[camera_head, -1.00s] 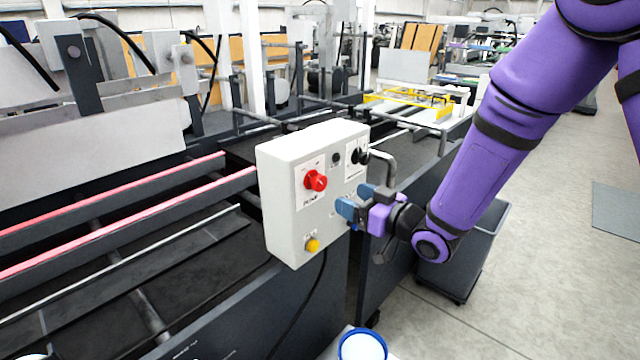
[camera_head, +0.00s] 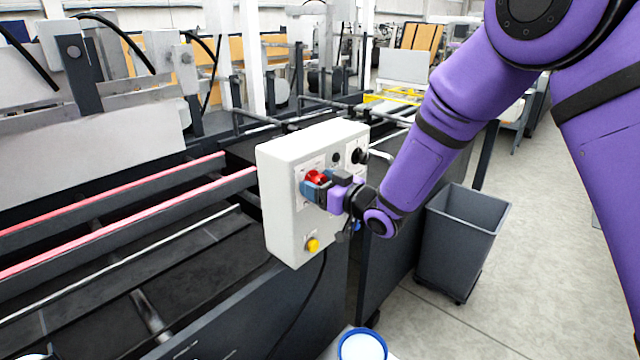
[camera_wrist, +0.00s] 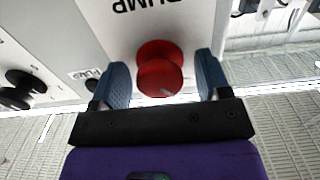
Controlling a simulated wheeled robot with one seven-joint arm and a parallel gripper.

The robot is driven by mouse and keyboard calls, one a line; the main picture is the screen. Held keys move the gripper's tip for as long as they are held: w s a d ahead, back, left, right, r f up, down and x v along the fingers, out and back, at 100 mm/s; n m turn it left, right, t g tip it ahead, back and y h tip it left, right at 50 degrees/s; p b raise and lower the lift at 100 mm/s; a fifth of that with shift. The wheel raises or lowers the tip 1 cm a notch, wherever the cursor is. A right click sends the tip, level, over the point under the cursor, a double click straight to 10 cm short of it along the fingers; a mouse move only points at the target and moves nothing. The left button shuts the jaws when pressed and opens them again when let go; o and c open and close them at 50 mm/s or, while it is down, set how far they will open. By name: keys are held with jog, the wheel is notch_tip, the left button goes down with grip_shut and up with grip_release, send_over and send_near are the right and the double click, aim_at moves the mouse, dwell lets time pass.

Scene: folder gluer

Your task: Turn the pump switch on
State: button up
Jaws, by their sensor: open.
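The red pump switch (camera_head: 317,177) is a round knob on the front of a white control box (camera_head: 283,212). In the wrist view the red knob (camera_wrist: 159,70) sits below a label reading "PUMP", shown upside down. My gripper (camera_head: 316,186) is at the box front, right at the red knob. In the wrist view my gripper's blue fingers (camera_wrist: 162,84) are apart, one on each side of the knob, with visible gaps. In the head view the fingers hide part of the knob.
A black knob (camera_head: 359,156) is at the upper right of the box, and a yellow button (camera_head: 313,245) is below. A dark bin (camera_head: 462,238) stands on the floor to the right. A blue-rimmed container (camera_head: 362,345) is at the bottom. Machine rails (camera_head: 120,225) run left.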

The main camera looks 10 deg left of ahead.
jog(key=c, duration=0.9)
jog(key=shift+m, duration=0.4)
jog(key=shift+d+m, duration=0.1)
jog(key=shift+m, duration=0.9)
jog(key=m, duration=0.4)
jog(key=shift+m, duration=0.3)
jog(key=m, duration=0.6)
jog(key=shift+m, duration=0.3)
jog(key=o, duration=0.9)
